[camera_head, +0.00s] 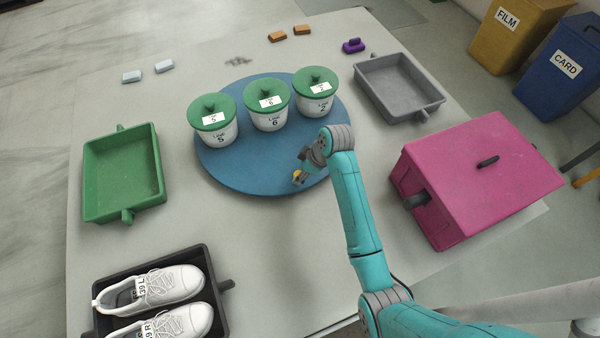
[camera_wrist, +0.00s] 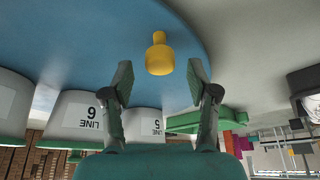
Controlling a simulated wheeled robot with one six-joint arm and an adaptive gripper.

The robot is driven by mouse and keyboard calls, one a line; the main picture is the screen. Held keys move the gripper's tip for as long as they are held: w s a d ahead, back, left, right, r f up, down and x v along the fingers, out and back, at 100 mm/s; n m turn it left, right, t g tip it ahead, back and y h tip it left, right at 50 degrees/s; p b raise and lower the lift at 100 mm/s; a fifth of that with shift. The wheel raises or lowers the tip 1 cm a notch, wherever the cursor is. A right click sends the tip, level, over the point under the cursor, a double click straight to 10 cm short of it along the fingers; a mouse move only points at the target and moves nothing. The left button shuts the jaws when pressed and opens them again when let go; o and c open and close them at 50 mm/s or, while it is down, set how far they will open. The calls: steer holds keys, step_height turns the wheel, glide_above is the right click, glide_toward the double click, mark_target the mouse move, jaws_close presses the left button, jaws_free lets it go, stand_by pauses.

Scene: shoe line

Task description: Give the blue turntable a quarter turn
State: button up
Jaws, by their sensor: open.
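The blue turntable (camera_head: 245,172) lies flat on the table and carries three white pots with green lids. A yellow knob (camera_head: 297,175) stands on it near its front right rim, partly hidden by my gripper. In the wrist view the knob (camera_wrist: 160,55) shows in full against the blue turntable (camera_wrist: 75,35). My gripper (camera_head: 303,166) is over the turntable at the knob. In the wrist view my gripper (camera_wrist: 161,78) is open, one finger to each side of the knob, with visible gaps on both sides.
A green tray (camera_head: 92,190) stands left, a grey tray (camera_head: 408,112) back right, a pink box (camera_head: 480,190) right. A black tray (camera_head: 218,318) holds white shoes front left.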

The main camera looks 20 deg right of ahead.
steer(key=shift+x, duration=1.1)
jaws_close()
steer(key=shift+a, duration=0.1)
